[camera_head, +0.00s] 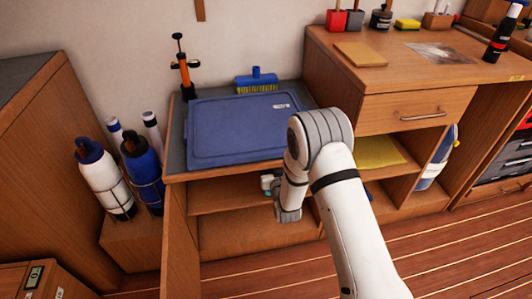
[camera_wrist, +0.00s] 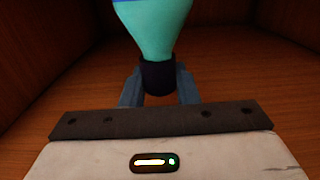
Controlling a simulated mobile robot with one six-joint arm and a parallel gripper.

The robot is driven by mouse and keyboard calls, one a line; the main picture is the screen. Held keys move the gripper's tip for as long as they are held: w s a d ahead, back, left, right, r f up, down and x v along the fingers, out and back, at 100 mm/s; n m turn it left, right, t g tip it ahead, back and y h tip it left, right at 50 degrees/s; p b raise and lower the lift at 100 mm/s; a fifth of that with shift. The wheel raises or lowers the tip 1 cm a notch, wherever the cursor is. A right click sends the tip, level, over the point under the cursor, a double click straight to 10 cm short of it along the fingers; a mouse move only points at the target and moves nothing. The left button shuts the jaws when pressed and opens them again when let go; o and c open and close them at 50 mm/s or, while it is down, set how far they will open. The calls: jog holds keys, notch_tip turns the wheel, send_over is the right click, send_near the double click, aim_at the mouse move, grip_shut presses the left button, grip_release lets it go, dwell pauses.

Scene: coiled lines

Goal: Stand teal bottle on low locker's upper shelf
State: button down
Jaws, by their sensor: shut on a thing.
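The teal bottle (camera_wrist: 155,28) has a black cap or neck (camera_wrist: 158,78). In the wrist view my gripper (camera_wrist: 159,88) is shut on that black end, and the teal body widens away from it past the top edge. In the head view a small teal patch of the bottle (camera_head: 266,179) shows beside my gripper, mostly hidden by my wrist. The low locker (camera_head: 175,178) is open at the front. Its upper shelf (camera_head: 220,196) runs under the top, and my gripper is at its opening. Wood panels surround the bottle in the wrist view. Whether its base touches the shelf is hidden.
A blue lid (camera_head: 235,130) covers most of the locker top, with an orange pump (camera_head: 184,72) and a blue brush (camera_head: 257,82) behind. Bottles in wire holders (camera_head: 105,180) stand left. A drawer desk (camera_head: 415,110) adjoins at right. The lower compartment (camera_head: 255,238) looks empty.

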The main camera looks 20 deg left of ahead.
jog(key=f+b+x, duration=0.1)
jog(key=x, duration=0.7)
jog(key=shift+f+b, duration=0.2)
jog(key=shift+b, duration=0.15)
jog(key=shift+f, duration=0.1)
jog(key=shift+f, duration=0.15)
jog(key=c, duration=1.1)
grip_release()
